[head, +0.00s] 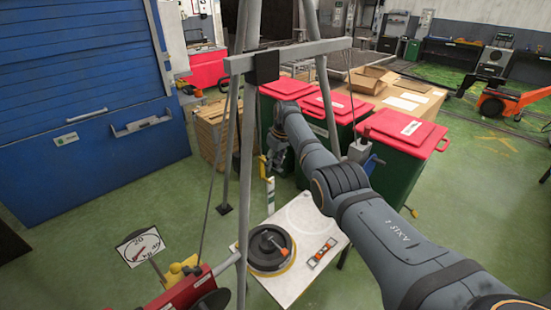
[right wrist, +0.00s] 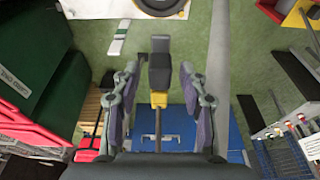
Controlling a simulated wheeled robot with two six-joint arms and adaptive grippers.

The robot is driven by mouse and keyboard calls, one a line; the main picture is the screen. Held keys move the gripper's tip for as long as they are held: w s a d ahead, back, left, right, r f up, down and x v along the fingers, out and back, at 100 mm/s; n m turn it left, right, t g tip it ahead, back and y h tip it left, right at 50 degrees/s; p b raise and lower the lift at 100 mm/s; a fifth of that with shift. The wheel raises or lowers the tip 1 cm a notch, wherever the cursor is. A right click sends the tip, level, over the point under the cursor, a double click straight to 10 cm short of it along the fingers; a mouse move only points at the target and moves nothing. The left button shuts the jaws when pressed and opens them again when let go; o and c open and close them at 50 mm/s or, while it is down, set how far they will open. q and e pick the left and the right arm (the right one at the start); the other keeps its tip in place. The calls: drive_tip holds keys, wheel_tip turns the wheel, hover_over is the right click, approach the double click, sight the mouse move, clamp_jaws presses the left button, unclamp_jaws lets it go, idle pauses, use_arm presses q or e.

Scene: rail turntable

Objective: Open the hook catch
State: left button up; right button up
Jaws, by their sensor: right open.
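A small yellow piece (head: 262,166) also shows beside the gripper in the head view. My left gripper is out of view.
Grey frame legs and a crossbar (head: 300,52) stand close around my right arm. Red-lidded green bins (head: 400,150) stand behind the arm. A blue shutter (head: 80,90) is left.

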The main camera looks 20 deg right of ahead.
sight(280, 170)
drive_tip(key=v, duration=1.1)
drive_tip(key=shift+r, duration=0.35)
drive_tip(key=shift+s+f, duration=0.1)
drive_tip(key=shift+s, duration=0.05)
